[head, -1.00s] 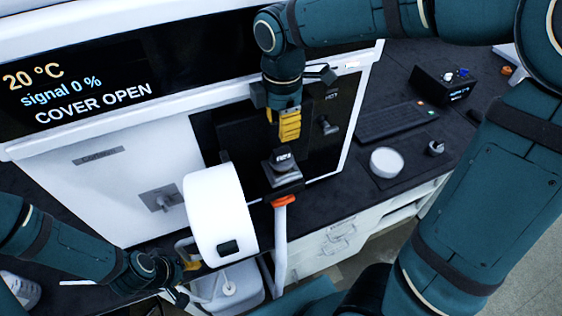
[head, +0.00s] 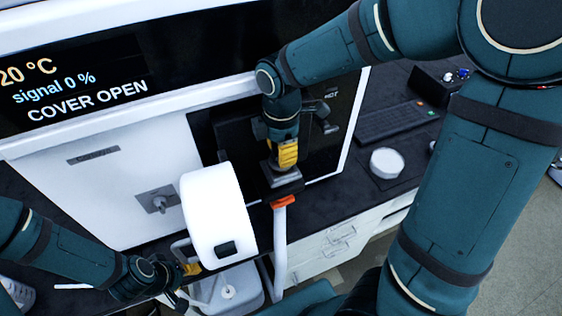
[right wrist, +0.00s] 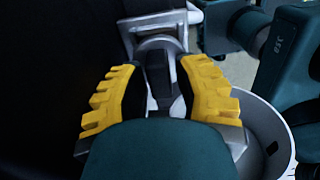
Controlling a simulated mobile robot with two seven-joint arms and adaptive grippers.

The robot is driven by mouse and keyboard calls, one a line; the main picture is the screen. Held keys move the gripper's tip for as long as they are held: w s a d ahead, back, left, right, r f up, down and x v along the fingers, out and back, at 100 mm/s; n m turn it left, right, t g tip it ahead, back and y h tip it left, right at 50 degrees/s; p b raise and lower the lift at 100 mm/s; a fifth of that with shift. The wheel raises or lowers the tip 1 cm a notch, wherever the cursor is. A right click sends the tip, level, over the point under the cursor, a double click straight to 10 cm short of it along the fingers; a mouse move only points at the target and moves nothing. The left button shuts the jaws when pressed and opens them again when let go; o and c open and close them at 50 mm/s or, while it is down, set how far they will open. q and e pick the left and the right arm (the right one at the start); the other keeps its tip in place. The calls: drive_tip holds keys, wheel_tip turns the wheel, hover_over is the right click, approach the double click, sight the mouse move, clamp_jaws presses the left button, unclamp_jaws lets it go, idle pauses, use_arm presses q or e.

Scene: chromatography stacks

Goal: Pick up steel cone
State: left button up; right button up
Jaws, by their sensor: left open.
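My right gripper (head: 286,166) points down at the dark block on the front of the white instrument. In the right wrist view its yellow fingers (right wrist: 157,72) stand apart on either side of a grey rounded metal part (right wrist: 160,43). I cannot tell whether this part is the steel cone, nor whether the fingers touch it. No other clear cone shape shows. My left gripper (head: 192,269) is open at the lower left, beside the grey handle (head: 182,246) near the white drum-shaped cover (head: 215,212). Its contact with the handle is unclear.
The instrument's screen (head: 75,75) reads COVER OPEN. A white round dish (head: 387,163) and a keyboard (head: 397,122) lie on the dark bench to the right. An orange-topped pale post (head: 281,235) stands below the block. A grey tub (head: 226,292) sits under the cover.

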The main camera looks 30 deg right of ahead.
clamp_jaws()
drive_tip(key=shift+r, duration=0.1)
